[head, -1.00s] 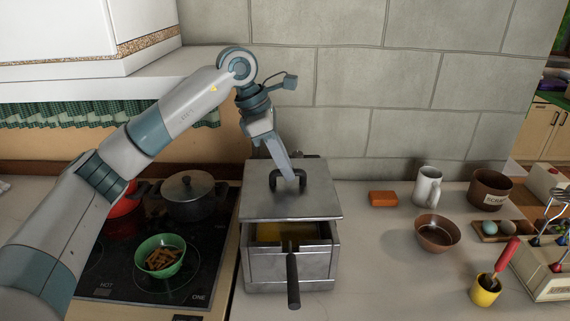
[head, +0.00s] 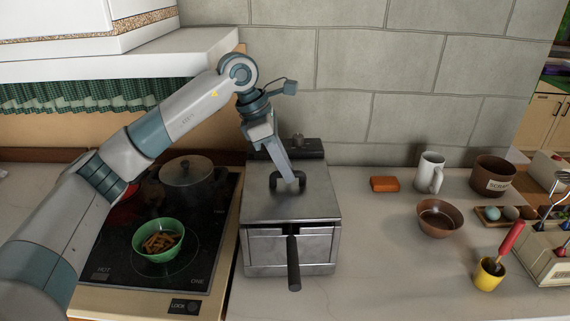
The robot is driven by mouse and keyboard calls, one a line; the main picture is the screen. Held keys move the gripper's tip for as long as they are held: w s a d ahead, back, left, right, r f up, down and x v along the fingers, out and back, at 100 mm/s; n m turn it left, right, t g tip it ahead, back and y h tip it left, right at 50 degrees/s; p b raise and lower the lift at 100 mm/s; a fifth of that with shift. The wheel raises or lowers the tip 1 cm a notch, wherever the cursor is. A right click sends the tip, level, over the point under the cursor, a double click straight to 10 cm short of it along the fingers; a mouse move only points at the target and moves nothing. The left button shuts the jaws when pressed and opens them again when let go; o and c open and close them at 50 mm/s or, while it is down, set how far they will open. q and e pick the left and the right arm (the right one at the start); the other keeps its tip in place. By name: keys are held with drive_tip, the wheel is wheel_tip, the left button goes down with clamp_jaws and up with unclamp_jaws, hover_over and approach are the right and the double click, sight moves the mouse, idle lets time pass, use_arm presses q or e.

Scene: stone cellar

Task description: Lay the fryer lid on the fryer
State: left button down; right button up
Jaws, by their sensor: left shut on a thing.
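The fryer lid (head: 300,207) is a flat grey metal plate with a dark arched handle (head: 287,179). It lies over the top of the fryer (head: 262,252), a metal box, and looks level with its rim. I cannot tell whether it rests fully on it. The fryer basket's dark handle (head: 293,265) sticks out at the front, below the lid's front edge. My left gripper (head: 292,181) is shut on the lid handle from above. The fryer's inside is hidden. My right gripper is not in view.
Left of the fryer is a black hob (head: 205,235) with a green bowl of brown sticks (head: 160,241) and a dark lidded pot (head: 188,183). To the right stand an orange block (head: 384,184), a white mug (head: 430,173), a brown bowl (head: 438,218) and a yellow cup (head: 489,274). Counter between is clear.

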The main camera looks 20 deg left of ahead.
use_arm(q)
drive_tip(key=shift+f, duration=0.4)
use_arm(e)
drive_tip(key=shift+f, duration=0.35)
use_arm(q)
drive_tip(key=c, duration=1.7)
unclamp_jaws()
drive_tip(key=shift+o, duration=0.2)
drive_tip(key=shift+b, duration=0.3)
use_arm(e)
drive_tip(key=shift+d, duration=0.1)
